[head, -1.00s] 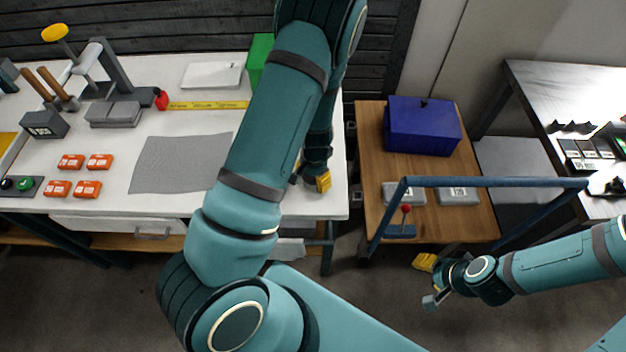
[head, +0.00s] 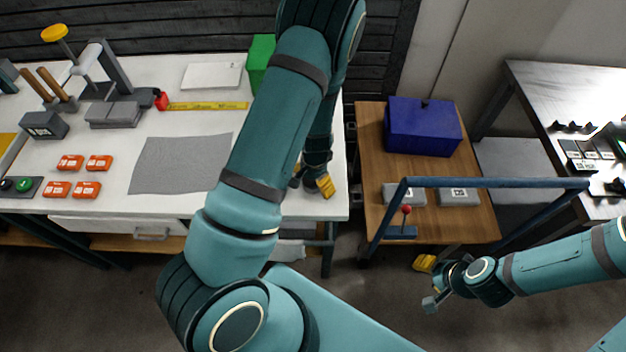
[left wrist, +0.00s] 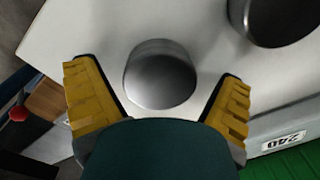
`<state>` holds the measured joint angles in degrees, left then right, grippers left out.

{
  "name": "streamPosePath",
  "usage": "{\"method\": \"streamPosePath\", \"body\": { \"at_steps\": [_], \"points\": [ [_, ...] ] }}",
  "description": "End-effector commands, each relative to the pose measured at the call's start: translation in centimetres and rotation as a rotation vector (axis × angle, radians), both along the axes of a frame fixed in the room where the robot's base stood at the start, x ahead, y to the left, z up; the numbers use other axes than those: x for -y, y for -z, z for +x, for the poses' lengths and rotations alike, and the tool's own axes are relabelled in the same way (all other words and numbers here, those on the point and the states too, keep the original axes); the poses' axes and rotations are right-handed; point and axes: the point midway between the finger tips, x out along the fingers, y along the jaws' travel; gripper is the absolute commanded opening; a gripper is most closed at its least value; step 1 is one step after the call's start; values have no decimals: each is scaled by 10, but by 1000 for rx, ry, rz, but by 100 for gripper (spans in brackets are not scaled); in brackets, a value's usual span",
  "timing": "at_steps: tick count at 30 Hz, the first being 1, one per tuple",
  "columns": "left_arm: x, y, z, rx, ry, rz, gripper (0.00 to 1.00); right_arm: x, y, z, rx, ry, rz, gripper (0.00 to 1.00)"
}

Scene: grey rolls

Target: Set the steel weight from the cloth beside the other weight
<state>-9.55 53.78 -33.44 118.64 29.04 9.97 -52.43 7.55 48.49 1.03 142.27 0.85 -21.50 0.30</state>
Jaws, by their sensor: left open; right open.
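A steel weight (left wrist: 160,78) stands upright on the white bench top between the fingers of my left gripper (left wrist: 157,88), in the left wrist view. The gripper is open, with a gap on both sides of the weight. The other weight (left wrist: 278,14), a dark steel cylinder, stands a short gap away at the upper right, partly cut off. In the head view my left gripper (head: 311,184) is low over the bench's right end, and my arm hides both weights. The grey cloth (head: 180,164) lies bare on the bench. My right gripper (head: 430,281) is open and empty, low beside the trolley.
The white bench (head: 225,110) also holds orange boxes (head: 70,162), a yellow tape (head: 208,105) and a green box (head: 258,58). A wooden trolley (head: 378,135) with a blue box (head: 422,127) and a blue rail (head: 490,182) stands to the right.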

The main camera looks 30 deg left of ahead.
Motion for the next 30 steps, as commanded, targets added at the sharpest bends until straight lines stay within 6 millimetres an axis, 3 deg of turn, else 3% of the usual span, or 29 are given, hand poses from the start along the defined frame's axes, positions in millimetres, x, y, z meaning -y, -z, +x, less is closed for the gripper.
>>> {"method": "streamPosePath", "body": {
  "at_steps": [15,21,26,30],
  "points": [
    [4,-96,2,3,1,0,95,1,-23,0,1,-2,5,47],
    [4,-117,2,2,1,0,95,1,-28,-1,1,-1,6,47],
    [11,-109,-7,-3,-20,-8,95,1,-28,-1,1,-1,6,47],
    [38,-75,-31,6,-89,-49,95,1,-28,-1,1,-1,6,47]
  ]
}}
